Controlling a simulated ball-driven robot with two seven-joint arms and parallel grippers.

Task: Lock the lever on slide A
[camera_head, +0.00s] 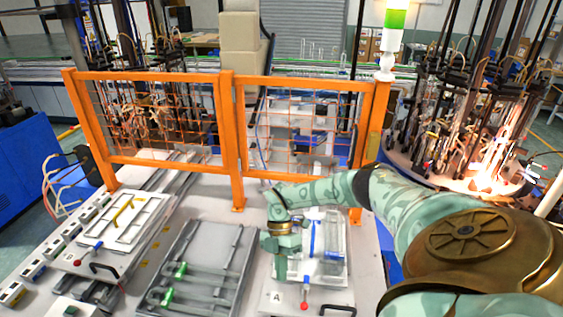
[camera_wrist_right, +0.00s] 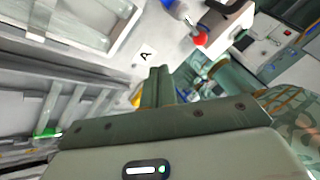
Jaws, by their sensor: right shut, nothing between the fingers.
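Slide A (camera_head: 265,300) is the pale plate at the front right of the table, with a black "A" label (camera_head: 277,297). Its lever has a red ball knob (camera_head: 305,306) on a short rod pointing toward the front edge. The knob also shows in the right wrist view (camera_wrist_right: 200,39), right of the "A" label (camera_wrist_right: 146,55). My right gripper (camera_head: 280,272) is over the left side of slide A, behind the label and left of the lever. In the right wrist view its fingers (camera_wrist_right: 158,85) are together and empty, apart from the knob. My left gripper is not in view.
A black handle (camera_head: 337,310) sits right of the lever. A grey tray with green clips (camera_head: 181,270) lies to the left. Another slide with a red knob (camera_head: 77,262) stands further left. An orange fence (camera_head: 232,150) closes off the back.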

